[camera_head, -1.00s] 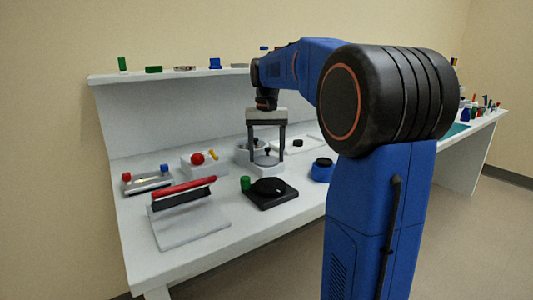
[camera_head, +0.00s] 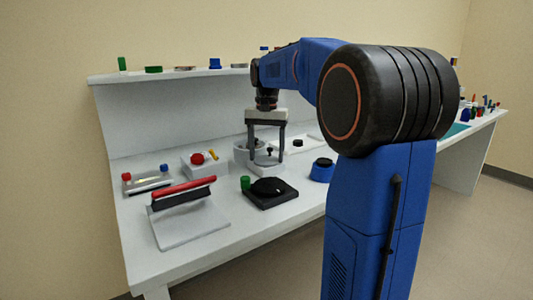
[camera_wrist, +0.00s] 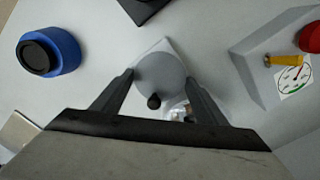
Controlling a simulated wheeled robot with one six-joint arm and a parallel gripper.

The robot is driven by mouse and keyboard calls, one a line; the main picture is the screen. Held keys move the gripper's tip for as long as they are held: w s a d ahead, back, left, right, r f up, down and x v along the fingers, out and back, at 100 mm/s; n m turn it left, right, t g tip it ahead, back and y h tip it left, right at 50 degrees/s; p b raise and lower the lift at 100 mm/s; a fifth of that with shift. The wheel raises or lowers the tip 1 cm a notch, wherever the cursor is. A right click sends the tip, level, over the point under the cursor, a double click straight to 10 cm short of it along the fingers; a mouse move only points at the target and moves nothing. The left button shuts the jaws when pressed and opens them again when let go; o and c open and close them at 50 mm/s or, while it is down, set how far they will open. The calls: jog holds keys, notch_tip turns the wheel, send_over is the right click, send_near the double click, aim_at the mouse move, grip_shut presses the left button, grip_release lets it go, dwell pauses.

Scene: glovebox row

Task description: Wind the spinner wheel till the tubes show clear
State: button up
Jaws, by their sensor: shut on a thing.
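The spinner wheel, a grey round disc (camera_wrist: 160,72) with a small black knob (camera_wrist: 153,101), sits on a pale base on the bench. It also shows in the head view, with its knob (camera_head: 269,150) between my fingers. My gripper (camera_head: 266,168) points down over it, one finger on each side. In the wrist view my gripper (camera_wrist: 160,80) is shut on the disc's sides. A shiny part (camera_wrist: 178,110) shows beside the knob, partly covered by my gripper; I cannot tell whether it holds the tubes or whether they are clear.
A blue ring with a black top (camera_head: 322,171) stands to the right. A red-handled device (camera_head: 184,190) lies left. A box with a red knob (camera_head: 197,158) and yellow lever stands behind.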

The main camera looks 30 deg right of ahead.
aim_at(266, 159)
jog(key=o, duration=1.1)
jog(key=shift+c, duration=0.2)
notch_tip(266, 159, up, 17)
jog(key=shift+r, duration=0.2)
